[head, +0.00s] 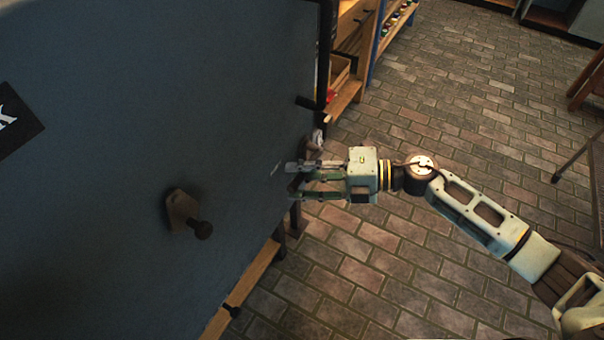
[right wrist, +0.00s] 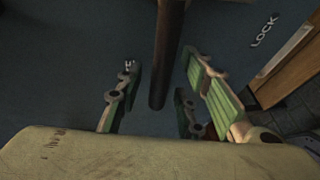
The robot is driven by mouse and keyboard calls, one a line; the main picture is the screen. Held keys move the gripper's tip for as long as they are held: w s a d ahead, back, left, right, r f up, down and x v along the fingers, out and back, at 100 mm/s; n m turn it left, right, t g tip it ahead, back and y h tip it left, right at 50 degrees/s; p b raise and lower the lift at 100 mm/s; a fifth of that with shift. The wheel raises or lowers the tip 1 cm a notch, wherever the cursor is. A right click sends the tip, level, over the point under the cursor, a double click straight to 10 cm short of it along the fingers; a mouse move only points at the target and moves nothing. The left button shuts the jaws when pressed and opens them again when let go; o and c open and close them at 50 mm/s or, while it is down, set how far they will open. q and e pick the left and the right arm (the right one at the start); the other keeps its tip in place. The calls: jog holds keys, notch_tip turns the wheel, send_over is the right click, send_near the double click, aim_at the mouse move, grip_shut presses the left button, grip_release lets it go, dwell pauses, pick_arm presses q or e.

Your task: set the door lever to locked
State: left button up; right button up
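A large dark blue door panel (head: 120,110) fills the left of the head view. A brown plate with a dark knob (head: 186,212) sticks out from it. My right gripper (head: 292,180) is near the panel's right edge. In the right wrist view, its green-padded fingers (right wrist: 160,100) are apart. A dark round bar (right wrist: 167,50), which looks like the lever, runs down from the top edge between the fingers; I cannot tell whether they touch it. A white "LOCK" label (right wrist: 264,30) is on the panel to the bar's right. My left gripper is not in view.
Wooden shelving (head: 345,100) stands behind the panel's right edge. A wooden strip (head: 245,285) runs along the panel's lower edge. Brick-patterned floor (head: 470,100) is clear to the right, with wooden furniture (head: 588,75) at the far right.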

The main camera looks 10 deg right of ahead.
jog(key=shift+c, duration=0.6)
grip_shut()
